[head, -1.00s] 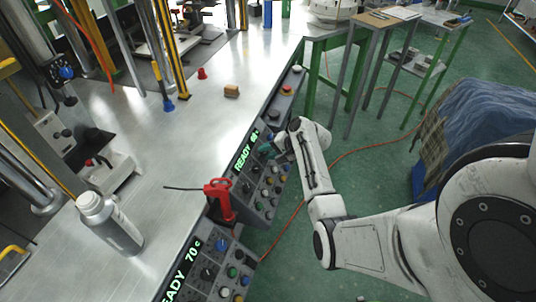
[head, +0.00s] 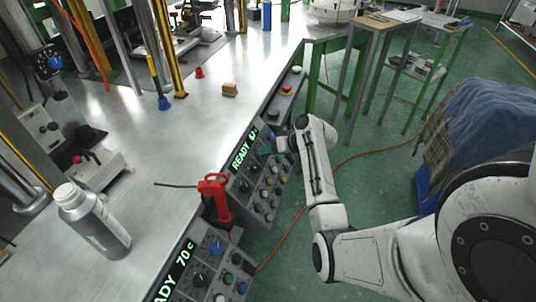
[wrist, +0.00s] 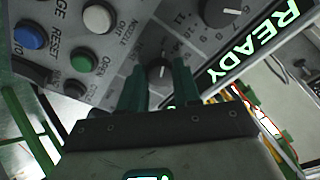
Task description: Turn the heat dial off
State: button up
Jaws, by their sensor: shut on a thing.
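A control panel (head: 262,190) with a lit green READY display (head: 243,150) is set along the bench's right edge. My gripper (head: 274,147) is at its upper part, just right of the display. In the wrist view, my gripper (wrist: 162,85) has its two green fingers on either side of a small dark dial (wrist: 158,71) with a white pointer mark, closed on it. The dial's lower part is hidden by the fingers and its label cannot be read. A larger dark dial (wrist: 220,11) with a numbered scale sits beyond it.
In the wrist view, blue (wrist: 28,39), white (wrist: 98,18) and green (wrist: 86,58) buttons lie left of the fingers. A red-handled tool (head: 217,200) stands near the panel. A grey bottle (head: 95,225) stands on the bench. A second panel showing 70 (head: 185,262) is nearer.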

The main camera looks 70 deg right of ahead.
jog(key=shift+a+f+n+b, duration=0.15)
jog(key=shift+n+b, duration=0.15)
jog(key=shift+n, duration=0.3)
jog(key=o, duration=1.1)
jog(key=shift+c, duration=0.2)
jog(key=shift+s+r, duration=0.1)
jog(key=shift+r, duration=0.1)
jog(key=v, duration=1)
jog(key=shift+s+d+r, duration=0.15)
jog(key=shift+s+d, duration=0.05)
jog(key=shift+s, duration=0.05)
